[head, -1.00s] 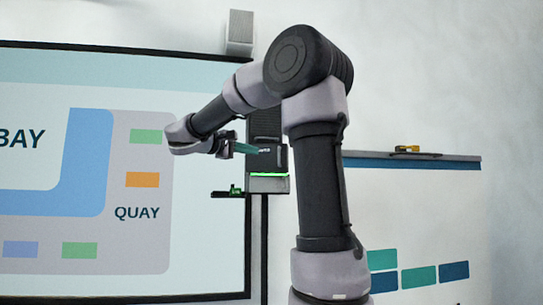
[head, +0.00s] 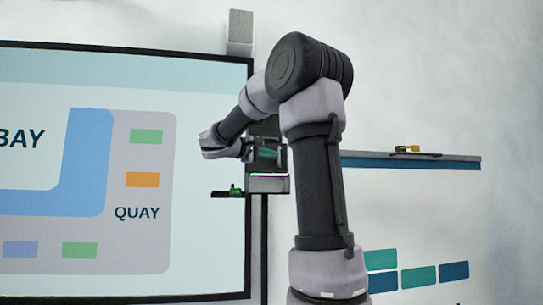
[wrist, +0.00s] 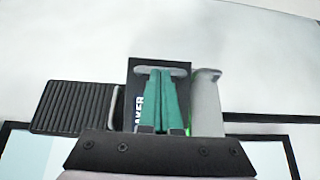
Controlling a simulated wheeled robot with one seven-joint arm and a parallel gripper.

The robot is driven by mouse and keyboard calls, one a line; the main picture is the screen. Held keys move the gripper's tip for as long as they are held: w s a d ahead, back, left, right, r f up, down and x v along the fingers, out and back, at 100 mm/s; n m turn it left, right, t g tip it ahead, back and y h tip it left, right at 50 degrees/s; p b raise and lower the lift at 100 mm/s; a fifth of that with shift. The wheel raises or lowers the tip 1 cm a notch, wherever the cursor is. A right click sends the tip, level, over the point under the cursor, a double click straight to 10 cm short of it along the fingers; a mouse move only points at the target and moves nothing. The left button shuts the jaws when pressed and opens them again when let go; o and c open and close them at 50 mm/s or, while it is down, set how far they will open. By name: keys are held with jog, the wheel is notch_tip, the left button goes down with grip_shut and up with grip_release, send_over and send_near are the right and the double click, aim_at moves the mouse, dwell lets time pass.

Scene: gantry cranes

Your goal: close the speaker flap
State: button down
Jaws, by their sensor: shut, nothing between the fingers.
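The speaker flap appears to be the black panel (wrist: 139,82) with white letters reading "AKER" in the wrist view. It is on the dark wall unit (head: 266,128) beside the screen, partly hidden by my arm in the head view. My gripper's teal fingers (wrist: 160,95) are together, empty, and lie across the front of the panel. In the head view my gripper (head: 264,154) overlaps the front of the unit. I cannot tell whether the fingertips touch the panel, or how far open it stands.
A grey post-like part (wrist: 206,100) stands right of the panel, and a ribbed black block (wrist: 75,106) left. A grey box (head: 268,184) with a green-lit edge sits under the unit. A small ledge with a green item (head: 233,190) is lower left. The large screen (head: 60,240) fills the left.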

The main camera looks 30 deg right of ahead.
aim_at(279, 161)
jog(key=d+t, duration=0.1)
jog(key=d+n+t, duration=0.1)
jog(key=d+n+t+y, duration=0.1)
jog(key=shift+w+d, duration=0.25)
jog(key=x, duration=0.3)
jog(key=shift+r, duration=0.1)
jog(key=shift+a, duration=0.1)
